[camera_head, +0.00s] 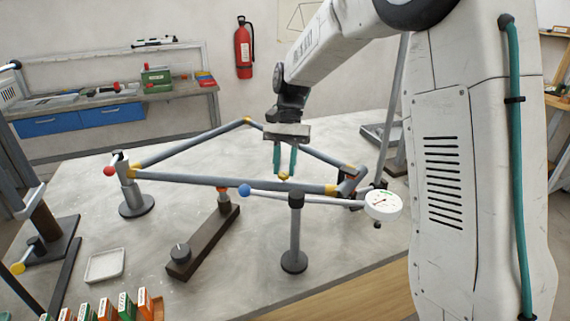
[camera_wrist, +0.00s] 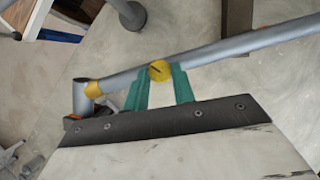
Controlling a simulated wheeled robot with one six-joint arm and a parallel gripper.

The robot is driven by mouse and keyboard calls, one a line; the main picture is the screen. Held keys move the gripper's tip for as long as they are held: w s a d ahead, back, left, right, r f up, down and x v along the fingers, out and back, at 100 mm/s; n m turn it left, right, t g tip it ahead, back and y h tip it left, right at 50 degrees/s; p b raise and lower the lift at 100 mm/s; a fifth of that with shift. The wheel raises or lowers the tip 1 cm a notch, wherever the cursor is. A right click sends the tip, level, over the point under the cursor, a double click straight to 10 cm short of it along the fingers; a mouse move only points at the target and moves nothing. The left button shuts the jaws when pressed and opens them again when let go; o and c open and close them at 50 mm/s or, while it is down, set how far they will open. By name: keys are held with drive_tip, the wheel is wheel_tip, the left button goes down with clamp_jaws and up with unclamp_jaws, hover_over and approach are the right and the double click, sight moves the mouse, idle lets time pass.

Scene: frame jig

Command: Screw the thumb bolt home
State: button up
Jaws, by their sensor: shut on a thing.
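The thumb bolt (camera_wrist: 160,71) is a round yellow head with a dark slot. In the wrist view it sits between the teal fingertips of my gripper (camera_wrist: 161,76), in front of a grey tube (camera_wrist: 235,44) of the frame. In the head view my gripper (camera_head: 285,171) points down, shut on the bolt (camera_head: 284,177), near the upper edge of the frame's front tube (camera_head: 215,180). The bolt's shank is hidden, so I cannot tell how deep it sits. The frame has yellow corner joints.
A dial gauge (camera_head: 383,204) is at the frame's right corner. A red-knobbed stand (camera_head: 133,190) holds the left corner. A dark bar clamp (camera_head: 203,240) and a white tray (camera_head: 105,266) are in front.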

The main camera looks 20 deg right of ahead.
drive_tip(key=o, duration=1)
drive_tip(key=v, duration=0.8)
